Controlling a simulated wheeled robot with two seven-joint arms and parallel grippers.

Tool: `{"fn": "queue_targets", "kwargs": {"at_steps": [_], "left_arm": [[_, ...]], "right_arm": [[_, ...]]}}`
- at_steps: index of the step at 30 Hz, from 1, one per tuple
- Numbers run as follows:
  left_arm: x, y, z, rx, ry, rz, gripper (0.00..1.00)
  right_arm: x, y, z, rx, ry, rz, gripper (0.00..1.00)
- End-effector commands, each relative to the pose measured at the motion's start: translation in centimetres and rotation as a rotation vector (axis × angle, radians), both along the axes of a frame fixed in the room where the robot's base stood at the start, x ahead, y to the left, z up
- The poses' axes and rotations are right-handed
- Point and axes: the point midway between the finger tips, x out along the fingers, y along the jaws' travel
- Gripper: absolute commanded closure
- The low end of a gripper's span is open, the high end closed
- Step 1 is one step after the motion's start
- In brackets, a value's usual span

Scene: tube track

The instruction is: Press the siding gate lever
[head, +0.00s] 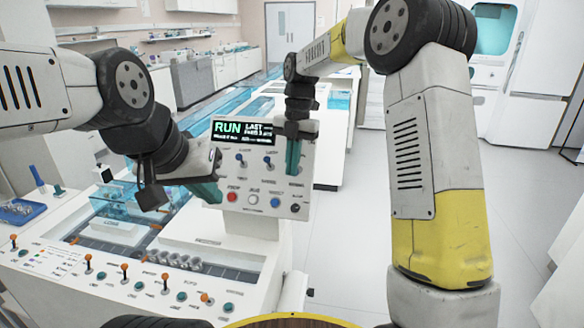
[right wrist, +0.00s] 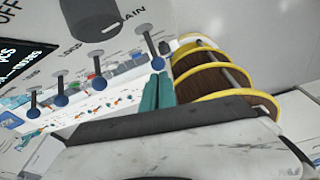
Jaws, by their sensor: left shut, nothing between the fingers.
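A white control panel (head: 262,178) stands upright on the track table, with a RUN display (head: 244,132), several blue toggle levers, and red, white and blue buttons. The labels are too small to tell which lever is the siding gate lever. My left gripper (head: 207,191) is shut and empty at the panel's left edge, near the red button (head: 232,197). My right gripper (head: 292,157) is in front of the panel's upper right, covering part of it. In the right wrist view its teal fingers (right wrist: 157,91) are together, with nothing between them, close to a blue-tipped lever (right wrist: 157,62).
Several orange-tipped levers (head: 124,273) and teal buttons line the table's front edge. A blue tray (head: 20,211) sits at far left. Clear bins (head: 113,201) stand behind the levers. Open floor (head: 345,235) lies right of the panel.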

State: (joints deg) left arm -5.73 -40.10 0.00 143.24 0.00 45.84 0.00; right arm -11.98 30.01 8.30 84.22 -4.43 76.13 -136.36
Motion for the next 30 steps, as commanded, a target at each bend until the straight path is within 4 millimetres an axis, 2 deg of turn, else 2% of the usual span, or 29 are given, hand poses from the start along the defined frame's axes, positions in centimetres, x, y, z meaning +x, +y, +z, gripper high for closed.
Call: {"fn": "queue_targets", "kwargs": {"at_steps": [17,30], "left_arm": [[0.0,0.0,0.0,0.000,0.000,0.000,1.00],[0.0,0.0,0.0,0.000,0.000,0.000,1.00]], "right_arm": [[2.1,-0.8,1.4,-0.006,-0.020,-0.009,1.00],[2.0,-0.9,1.9,-0.008,-0.018,-0.010,1.00]]}}
